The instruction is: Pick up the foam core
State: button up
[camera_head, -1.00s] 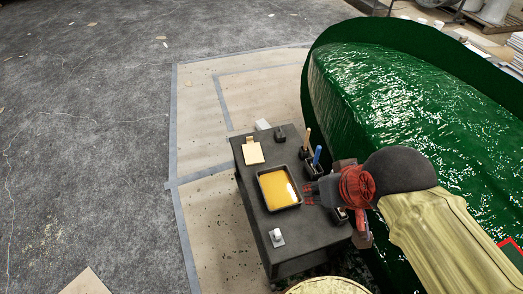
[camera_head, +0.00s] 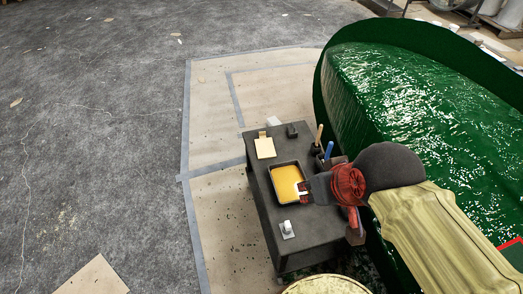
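A flat cream block (camera_head: 265,148) lies near the far left corner of the dark table and looks like the foam core, though I cannot be sure. A small tan piece stands at its far edge. My gripper (camera_head: 300,189) is at the right edge of a black tray (camera_head: 272,173) of yellow liquid, to the right of and nearer than the cream block, apart from it. A small white patch with red edges shows at the fingertips. I cannot tell whether it is a held object, nor whether the fingers are open or shut.
A blue-handled tool (camera_head: 329,149) and a tan-handled one (camera_head: 319,134) stand upright in dark holders at the table's right edge. A small dark block (camera_head: 291,131) and a white-grey item (camera_head: 287,229) sit on the table. The green hull mould (camera_head: 420,90) rises close on the right.

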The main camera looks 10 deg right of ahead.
aim_at(265, 147)
jog(key=j+z, duration=0.1)
jog(key=j, duration=0.3)
jog(key=k+j+z, duration=0.1)
jog(key=j, duration=0.25)
jog(key=k+j+z, duration=0.1)
jog(key=j, duration=0.3)
jog(key=k+j+z, duration=0.1)
jog(key=j, duration=0.3)
jog(key=i+j+z, duration=0.15)
jog(key=j, duration=0.15)
jog(key=i+j+z, duration=0.15)
jog(key=j, duration=0.2)
jog(key=i+j+z, duration=0.15)
jog(key=j, duration=0.15)
jog(key=i+j+z, duration=0.15)
jog(key=j, duration=0.25)
jog(key=i+j+z, duration=0.35)
jog(key=i, duration=0.4)
jog(key=i+j+z, duration=0.35)
jog(key=i+j, duration=0.3)
